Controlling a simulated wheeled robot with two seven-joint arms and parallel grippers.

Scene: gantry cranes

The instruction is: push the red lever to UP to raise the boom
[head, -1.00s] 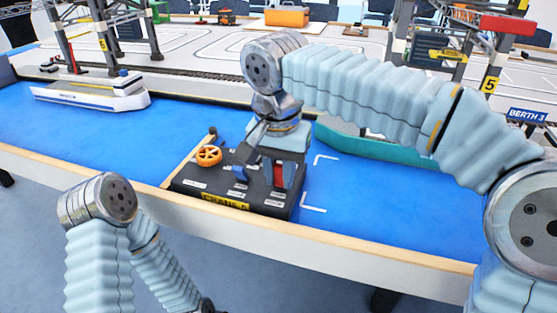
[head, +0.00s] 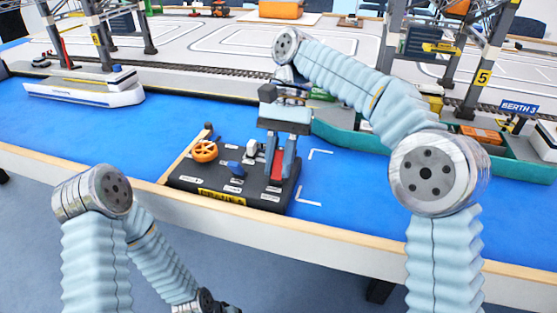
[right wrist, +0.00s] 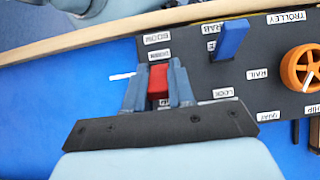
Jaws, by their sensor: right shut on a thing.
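The black control panel (head: 215,192) sits on the near edge of the blue water surface. Its red lever (head: 277,168) is near the panel's right side. My right gripper (head: 279,170) points down at it, with one finger on each side. In the right wrist view, the red lever (right wrist: 158,80) shows between the two blue-grey fingers of the gripper (right wrist: 158,92), shut on it. The BOOM label (right wrist: 157,38) and a DOWN label (right wrist: 158,54) lie beside the lever. An UP label is not readable; the gripper hides part of the panel. My left gripper is not in view.
A blue lever (head: 236,168) and an orange handwheel (head: 204,151) stand on the panel left of the red lever. A white ship (head: 85,90) is at the left. A green ship (head: 350,138) lies behind my right arm. Crane legs (head: 480,80) rise at the back right.

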